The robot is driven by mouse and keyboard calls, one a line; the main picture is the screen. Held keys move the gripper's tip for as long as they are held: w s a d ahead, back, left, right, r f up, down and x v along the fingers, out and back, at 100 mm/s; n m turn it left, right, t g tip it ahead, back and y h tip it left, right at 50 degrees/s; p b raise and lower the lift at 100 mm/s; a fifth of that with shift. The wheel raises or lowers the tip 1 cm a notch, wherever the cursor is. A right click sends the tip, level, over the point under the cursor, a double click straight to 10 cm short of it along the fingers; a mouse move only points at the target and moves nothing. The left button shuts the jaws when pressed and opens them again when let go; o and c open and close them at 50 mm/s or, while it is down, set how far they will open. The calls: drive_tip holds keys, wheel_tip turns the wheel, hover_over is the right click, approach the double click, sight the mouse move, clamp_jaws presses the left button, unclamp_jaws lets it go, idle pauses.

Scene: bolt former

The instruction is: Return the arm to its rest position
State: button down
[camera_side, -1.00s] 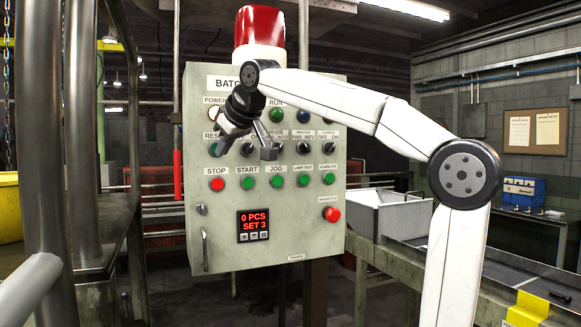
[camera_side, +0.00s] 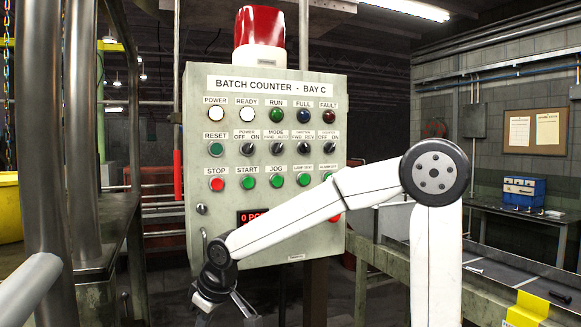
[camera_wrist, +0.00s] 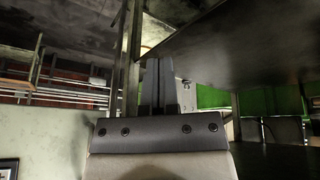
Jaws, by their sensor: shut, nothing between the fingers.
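My gripper (camera_side: 240,308) hangs low in the side view, below the lower left corner of the control panel (camera_side: 225,100) and near the bottom edge of the picture. It is clear of the panel's buttons. In the wrist view the two dark fingers (camera_wrist: 160,85) are together, shut with nothing between them. My white arm crosses in front of the panel's lower part. It hides the emergency button mostly and part of the red counter display (camera_side: 246,217).
A red beacon (camera_side: 259,30) tops the panel. Metal pipes (camera_side: 90,120) and a dark machine frame stand left. A conveyor (camera_side: 390,275) with bolts (camera_side: 560,297) and a yellow block (camera_side: 527,308) lies right. A blue box (camera_side: 523,192) sits on a back table.

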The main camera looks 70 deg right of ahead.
drive_tip(key=s+a+f+g, duration=0.2)
drive_tip(key=s+a+f, duration=0.2)
drive_tip(key=s+f, duration=0.7)
wheel_tip(320, 180, down, 3)
drive_tip(key=shift+s+r+y, duration=0.1)
drive_tip(key=shift+s+y, duration=0.05)
drive_tip(key=shift+y, duration=0.25)
